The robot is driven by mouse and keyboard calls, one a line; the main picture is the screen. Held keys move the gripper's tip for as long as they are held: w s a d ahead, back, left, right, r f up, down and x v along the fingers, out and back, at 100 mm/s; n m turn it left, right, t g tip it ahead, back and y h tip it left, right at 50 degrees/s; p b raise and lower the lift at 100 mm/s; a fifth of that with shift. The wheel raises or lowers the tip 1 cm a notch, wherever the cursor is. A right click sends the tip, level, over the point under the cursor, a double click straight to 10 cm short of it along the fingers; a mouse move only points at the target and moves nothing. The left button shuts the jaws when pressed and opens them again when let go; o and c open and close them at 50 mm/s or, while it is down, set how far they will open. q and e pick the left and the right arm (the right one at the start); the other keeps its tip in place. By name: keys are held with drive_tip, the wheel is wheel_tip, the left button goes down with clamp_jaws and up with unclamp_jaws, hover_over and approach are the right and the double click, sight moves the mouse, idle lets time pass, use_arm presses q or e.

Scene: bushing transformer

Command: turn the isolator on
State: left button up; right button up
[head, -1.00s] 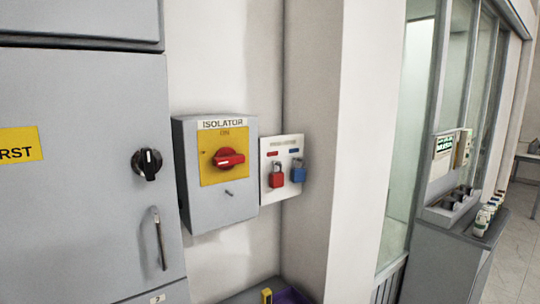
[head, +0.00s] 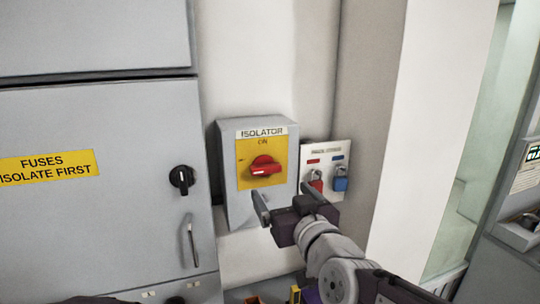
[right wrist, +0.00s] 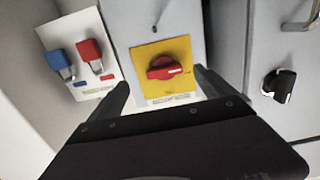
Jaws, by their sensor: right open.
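The isolator is a grey wall box (head: 233,207) with a yellow plate (head: 247,179) and a red rotary handle (head: 265,168). The handle lies roughly sideways, with "ON" marked above it on the plate. In the right wrist view the red handle (right wrist: 168,68) shows between and beyond the fingertips. My right gripper (head: 284,196) is open and empty, in front of the lower right part of the box, apart from the handle; it also shows in the right wrist view (right wrist: 163,90). My left gripper is not in view.
A white board with a red padlock (head: 316,181) and a blue padlock (head: 340,181) hangs just right of the isolator. A grey cabinet with a black knob (head: 182,180) and a handle (head: 189,240) stands on the left. A wall corner juts out at right.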

sight(267, 171)
drive_tip(key=x, duration=0.3)
drive_tip(key=r+p+x, duration=0.1)
drive_tip(key=x, duration=0.2)
drive_tip(key=r+x, duration=0.1)
drive_tip(key=x, duration=0.2)
drive_tip(key=shift+a, duration=0.25)
drive_tip(key=shift+s, duration=0.1)
drive_tip(key=shift+d, duration=0.1)
drive_tip(key=shift+f, duration=0.1)
drive_tip(key=c, duration=1.4)
